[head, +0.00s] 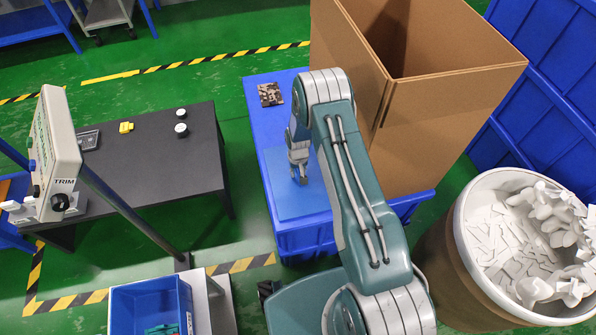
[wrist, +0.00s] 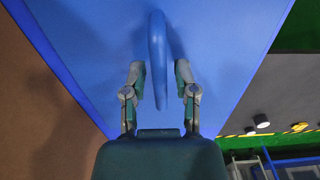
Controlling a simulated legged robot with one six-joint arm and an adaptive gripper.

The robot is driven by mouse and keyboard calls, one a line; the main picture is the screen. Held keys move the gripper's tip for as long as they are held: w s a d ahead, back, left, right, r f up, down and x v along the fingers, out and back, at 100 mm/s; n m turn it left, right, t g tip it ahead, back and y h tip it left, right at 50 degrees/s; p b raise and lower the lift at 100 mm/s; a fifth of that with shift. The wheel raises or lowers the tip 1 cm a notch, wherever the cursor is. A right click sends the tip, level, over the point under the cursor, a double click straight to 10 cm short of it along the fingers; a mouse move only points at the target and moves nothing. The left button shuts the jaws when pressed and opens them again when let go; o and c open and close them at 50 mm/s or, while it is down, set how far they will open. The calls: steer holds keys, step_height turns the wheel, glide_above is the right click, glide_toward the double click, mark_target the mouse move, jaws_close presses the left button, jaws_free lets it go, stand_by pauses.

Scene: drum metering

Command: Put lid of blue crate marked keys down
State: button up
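A blue crate (head: 307,238) stands at the centre of the head view, with a flat, lighter blue lid (head: 290,204) at its near end. The lid also fills much of the wrist view (wrist: 90,60). No keys marking is readable. My gripper (head: 300,178) points down over the lid. In the wrist view, its two fingers (wrist: 160,92) stand apart on either side of a blue upright handle (wrist: 156,50). Gaps show beside the handle, so the gripper looks open around it. I cannot tell whether the lid lies fully seated.
A tall open cardboard box (head: 440,110) stands close on the right. A drum of white pieces (head: 470,240) is farther right. A camouflage-patterned item (head: 270,94) lies on the blue surface behind. A dark table (head: 150,165) and a TRIM meter (head: 58,150) are left.

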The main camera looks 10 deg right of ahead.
stand_by(0.3)
step_height(320, 180, up, 12)
step_height(320, 180, up, 15)
steer(key=t, duration=0.1)
glide_above(298, 171)
steer(key=s, duration=0.2)
steer(key=s+r+t, duration=0.2)
steer(key=s+r, duration=0.4)
steer(key=r, duration=0.6)
steer(key=s+r+t, duration=0.1)
steer(key=s+r, duration=0.5)
steer(key=s, duration=0.4)
steer(key=s+r+t, duration=0.1)
steer(key=s+r, duration=0.5)
steer(key=s, duration=0.5)
steer(key=shift+s+t, duration=0.3)
